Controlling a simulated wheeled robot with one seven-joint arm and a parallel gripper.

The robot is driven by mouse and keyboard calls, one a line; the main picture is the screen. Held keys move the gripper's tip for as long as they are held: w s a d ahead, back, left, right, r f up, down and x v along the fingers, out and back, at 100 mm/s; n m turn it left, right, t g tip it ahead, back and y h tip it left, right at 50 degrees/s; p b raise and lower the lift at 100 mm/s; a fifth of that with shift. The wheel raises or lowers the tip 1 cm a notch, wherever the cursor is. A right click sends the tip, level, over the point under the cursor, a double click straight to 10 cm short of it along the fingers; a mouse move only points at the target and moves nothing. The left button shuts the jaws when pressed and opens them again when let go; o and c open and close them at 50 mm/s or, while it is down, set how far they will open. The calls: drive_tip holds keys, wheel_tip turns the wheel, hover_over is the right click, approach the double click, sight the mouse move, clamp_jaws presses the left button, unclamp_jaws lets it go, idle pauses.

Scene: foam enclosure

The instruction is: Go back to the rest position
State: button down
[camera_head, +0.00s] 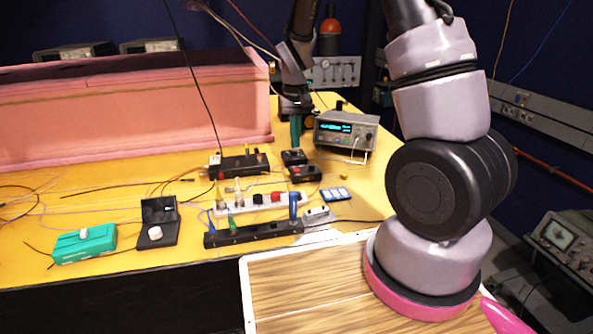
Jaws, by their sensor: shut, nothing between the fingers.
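My arm rises from its base at the right, leaves the top of the picture and comes down again near the top middle. My gripper (297,117) is small and dark there, pointing down over the far part of the yellow table (350,195). It looks shut and holds nothing that I can make out. A narrow teal shape shows right at its lower end; I cannot tell whether this is part of the fingers or a separate thing.
A grey instrument with a lit display (346,131) stands just right of my gripper. Black connector blocks (253,232), a white strip (262,203), a teal box (84,244) and loose cables cover the table. A pink foam wall (130,110) runs along the back left.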

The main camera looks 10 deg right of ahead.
drive_tip(key=s+d+r+m+t+y, duration=0.1)
drive_tip(key=s+d+r+t, duration=0.15)
drive_tip(key=r, duration=0.65)
drive_tip(key=s+d+r+m+t+y, duration=0.1)
drive_tip(key=s+r, duration=0.3)
drive_tip(key=r, duration=0.4)
drive_tip(key=s+d+r+m+t, duration=0.1)
drive_tip(key=s+r+t, duration=0.1)
drive_tip(key=s+r, duration=0.3)
drive_tip(key=s+d+r+m+t, duration=0.1)
drive_tip(key=s+r, duration=0.4)
drive_tip(key=s, duration=0.4)
drive_tip(key=shift+s+d+r+t, duration=0.15)
drive_tip(key=shift+s+r+t, duration=0.1)
drive_tip(key=shift+s+t, duration=0.15)
